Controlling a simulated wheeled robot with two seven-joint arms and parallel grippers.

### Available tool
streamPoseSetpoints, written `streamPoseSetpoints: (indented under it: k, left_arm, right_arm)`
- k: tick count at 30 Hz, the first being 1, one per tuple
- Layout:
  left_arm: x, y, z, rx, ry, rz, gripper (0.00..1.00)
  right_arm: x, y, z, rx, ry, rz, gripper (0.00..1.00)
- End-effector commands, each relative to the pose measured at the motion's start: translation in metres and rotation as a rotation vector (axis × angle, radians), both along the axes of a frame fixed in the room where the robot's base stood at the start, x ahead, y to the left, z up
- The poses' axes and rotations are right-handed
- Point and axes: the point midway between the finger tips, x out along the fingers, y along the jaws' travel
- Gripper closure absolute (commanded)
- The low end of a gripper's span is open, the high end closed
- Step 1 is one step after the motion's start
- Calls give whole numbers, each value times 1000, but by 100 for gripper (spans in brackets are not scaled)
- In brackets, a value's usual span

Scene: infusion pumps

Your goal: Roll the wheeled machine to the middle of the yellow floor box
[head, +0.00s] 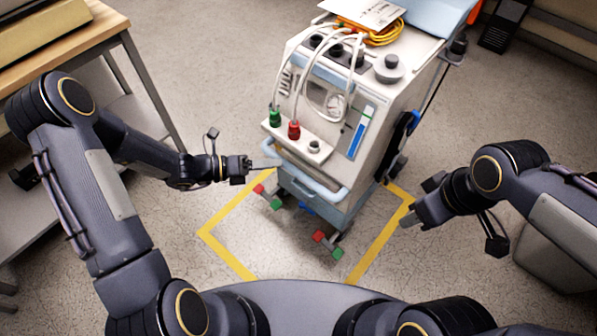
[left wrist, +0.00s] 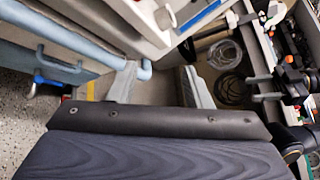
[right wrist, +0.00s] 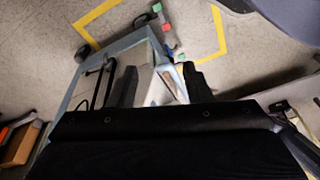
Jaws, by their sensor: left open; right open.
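The wheeled machine (head: 325,140) is a white and light-blue cart with hoses and a gauge, standing upright over the back part of the yellow floor box (head: 227,262). Its front wheels, with red and green parts, are inside the outline; its rear is beyond what I can see of the tape. A light-blue handle (head: 312,190) runs across its front. My left gripper (head: 268,163) is open at the handle's left end; the left wrist view shows the handle end (left wrist: 145,71) close to the fingers, contact unclear. My right gripper (head: 406,222) is open and empty, apart from the machine's right side.
A wooden-topped table (head: 75,52) with a lower shelf stands at the left. Yellow cable (head: 383,34) and papers lie on the machine's top. A black object (head: 503,25) is on the floor at back right. The front part of the box is clear floor.

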Motion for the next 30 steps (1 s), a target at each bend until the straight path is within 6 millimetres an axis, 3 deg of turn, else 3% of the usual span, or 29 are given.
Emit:
streamPoseSetpoints:
  k: [1, 3, 9, 16, 24, 30]
  left_arm:
    - [4, -3, -22, -58, 114, 60, 55]
    - [10, -5, -48, -130, 252, 142, 55]
    - [17, -9, -97, -262, 506, 297, 55]
    - [23, -19, -111, -292, 562, 331, 55]
    - [43, -57, -119, -290, 558, 327, 55]
    - [53, -74, -122, -290, 557, 329, 55]
  right_arm:
    - [-9, -3, 10, 74, -37, -135, 55]
    - [-18, -2, 20, 170, -71, -297, 55]
    - [-33, 1, 37, 351, -135, -584, 55]
    - [-35, 3, 36, 395, -147, -643, 55]
    - [-35, 3, 27, 392, -146, -639, 55]
    - [-35, 3, 23, 392, -146, -638, 55]
